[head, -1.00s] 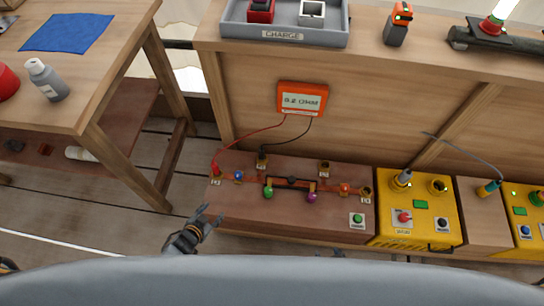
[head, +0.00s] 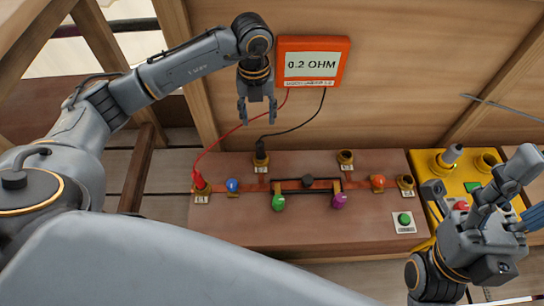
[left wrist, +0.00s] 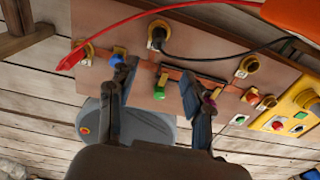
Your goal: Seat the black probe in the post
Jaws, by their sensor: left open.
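The black probe (head: 261,150) stands in a brass post at the back left of the brown board (head: 240,222); its black lead runs to the orange meter (head: 313,62). It also shows in the left wrist view (left wrist: 158,37), standing in the brass ring. How deep it sits I cannot tell. My left gripper (head: 258,118) is open and empty, pointing down above and behind the black probe. Its spread fingers (left wrist: 159,70) show over the board in the wrist view. My right gripper (head: 482,215) is at the right, over the yellow box; its finger opening is unclear.
The red probe (head: 198,180) stands in the front left post. Two other brass posts (head: 345,157) (head: 405,182) look empty. Green (head: 278,203) and purple (head: 339,201) knobs stand mid-board. The meter reads 0.2 OHM. The red lead hangs left of the black one.

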